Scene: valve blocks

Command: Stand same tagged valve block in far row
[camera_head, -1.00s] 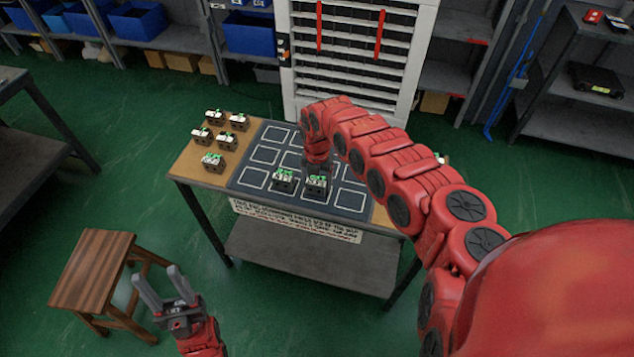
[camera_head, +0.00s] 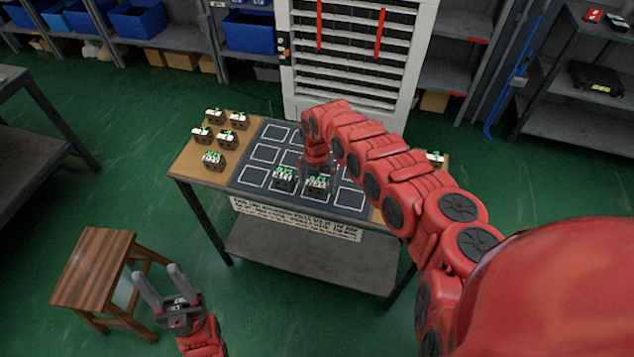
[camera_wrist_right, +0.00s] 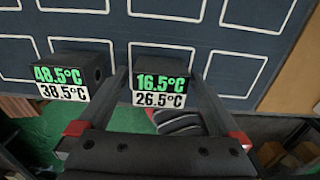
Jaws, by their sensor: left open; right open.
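A valve block (camera_head: 317,185) with a green-and-white tag stands in the near row of the dark mat (camera_head: 262,188). The right wrist view shows this block (camera_wrist_right: 160,63) with its tag reading 16.5°C over 26.5°C. My right gripper (camera_wrist_right: 157,77) is open, with one finger on each side of it; contact cannot be told. A second block (camera_head: 283,178) stands to its left; its tag (camera_wrist_right: 62,83) reads 48.5°C over 38.5°C. Several tagged blocks (camera_head: 213,160) stand on the wood left of the mat. My left gripper (camera_head: 158,272) is open and empty, away from the table.
The mat's visible far squares (camera_head: 276,132) are empty; my right arm hides part of the mat. Another block (camera_head: 435,157) shows behind that arm. A sign (camera_head: 300,218) hangs on the table's front. A wooden stool (camera_head: 95,265) stands near my left gripper.

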